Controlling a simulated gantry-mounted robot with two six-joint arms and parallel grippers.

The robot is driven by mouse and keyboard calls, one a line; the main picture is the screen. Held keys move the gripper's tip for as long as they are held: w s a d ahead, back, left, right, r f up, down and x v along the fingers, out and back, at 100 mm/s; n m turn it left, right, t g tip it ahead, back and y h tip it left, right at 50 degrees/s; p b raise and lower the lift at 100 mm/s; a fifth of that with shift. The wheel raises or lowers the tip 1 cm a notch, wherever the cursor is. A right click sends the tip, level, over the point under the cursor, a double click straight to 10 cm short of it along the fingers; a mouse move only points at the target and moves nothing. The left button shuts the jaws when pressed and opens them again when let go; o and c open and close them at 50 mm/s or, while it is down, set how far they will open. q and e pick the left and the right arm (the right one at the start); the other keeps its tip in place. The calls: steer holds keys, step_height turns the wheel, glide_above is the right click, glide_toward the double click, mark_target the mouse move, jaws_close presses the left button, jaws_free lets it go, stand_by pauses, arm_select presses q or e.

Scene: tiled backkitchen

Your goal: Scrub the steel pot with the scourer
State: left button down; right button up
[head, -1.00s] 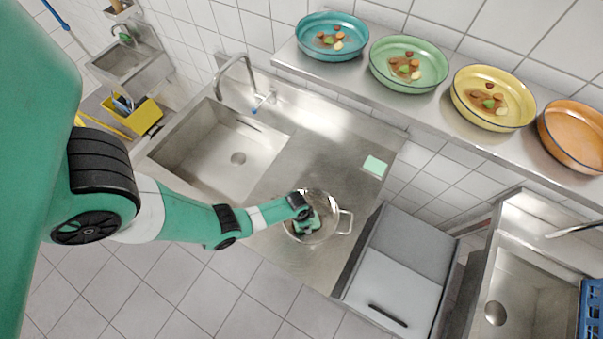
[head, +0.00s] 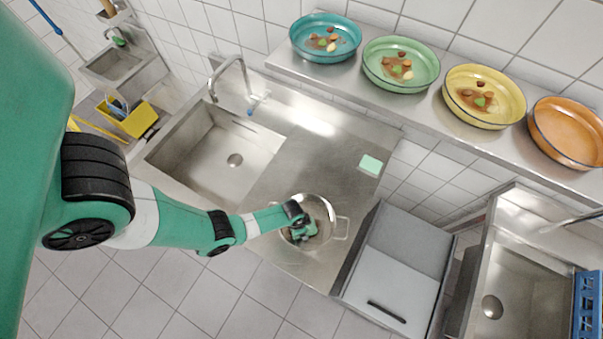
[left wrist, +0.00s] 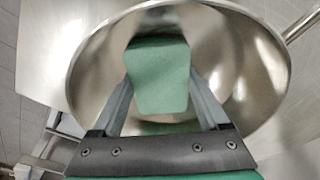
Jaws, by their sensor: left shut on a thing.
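The steel pot (head: 326,211) stands on the steel drainboard to the right of the sink basin, open side up, with a loop handle on its right. My left gripper (head: 304,229) reaches down inside the pot. In the left wrist view, its fingers (left wrist: 160,100) are shut on a green block, the scourer (left wrist: 158,75). The scourer is held within the pot's rim (left wrist: 85,65). Whether it touches the pot's inner wall or bottom is hard to tell. My right gripper is not in view.
A pale green pad (head: 371,165) lies on the drainboard near its back right edge. An empty sink basin (head: 215,150) with a tap (head: 232,75) is at left. Several coloured bowls (head: 400,65) stand on the shelf behind. A grey bin (head: 395,270) stands right of the counter.

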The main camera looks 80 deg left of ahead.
arm_select(q)
steer(key=shift+w+a, duration=0.2)
steer(key=shift+a, duration=0.35)
steer(key=shift+w+a, duration=0.2)
steer(key=shift+a, duration=0.3)
steer(key=shift+w+d+r+b, duration=0.15)
steer(key=shift+w+d, duration=0.1)
steer(key=shift+w, duration=0.25)
steer(key=shift+w+d+b, duration=0.15)
steer(key=shift+w+d, duration=0.05)
steer(key=shift+w, duration=0.3)
steer(key=shift+s+d+p, duration=0.25)
steer(key=shift+s+d, duration=0.2)
steer(key=shift+d, duration=0.4)
steer(key=shift+s+d+p, duration=0.25)
steer(key=shift+s+d, duration=0.15)
steer(key=shift+d, duration=0.4)
steer(key=shift+f, duration=0.3)
steer(key=shift+w+a+f+b, duration=0.1)
steer(key=shift+w+a+b, duration=0.05)
steer(key=shift+a+b, duration=0.2)
steer(key=shift+w+a+b, duration=0.2)
steer(key=shift+w+a, duration=0.1)
steer(key=shift+a, duration=0.35)
steer(key=shift+w+a+b, duration=0.15)
steer(key=shift+w+a, duration=0.15)
steer(key=shift+a, duration=0.3)
